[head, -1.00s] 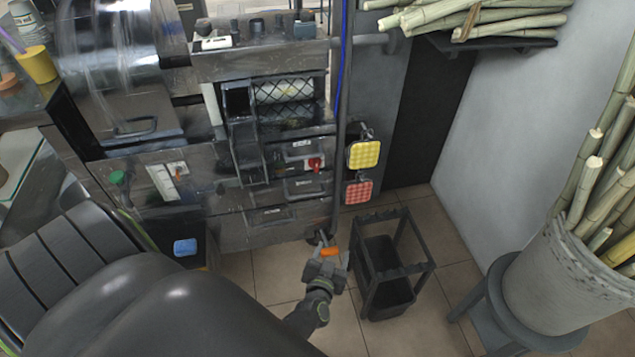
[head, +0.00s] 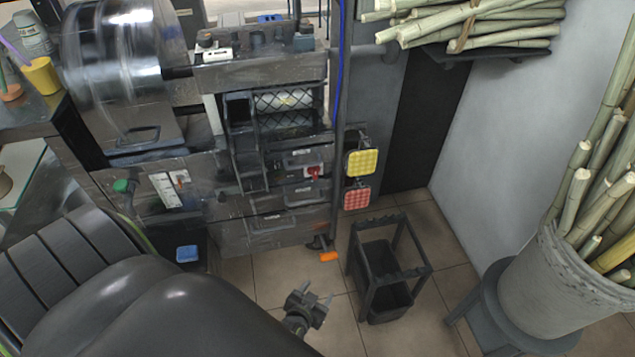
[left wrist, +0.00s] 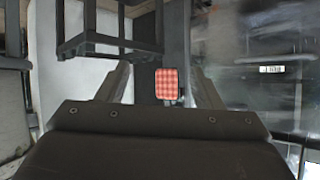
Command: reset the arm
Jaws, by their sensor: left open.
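My left gripper (head: 315,299) is in the lower middle of the head view, over the tiled floor, with its fingers apart and nothing between them. Its two fingers (left wrist: 162,90) also show spread in the left wrist view. The orange-ended pedal (head: 328,256) at the foot of the press stands beyond the gripper, apart from it. The sugarcane press cabinet (head: 275,222) is behind, at the centre left. My right gripper is not in view.
A black open-frame stand (head: 432,268) is on the floor just right of the gripper. A red checked pad (head: 357,197) and a yellow one (head: 360,161) hang on the press's side. A bucket of cane (head: 530,278) stands on a stool at the right. Floor between is clear.

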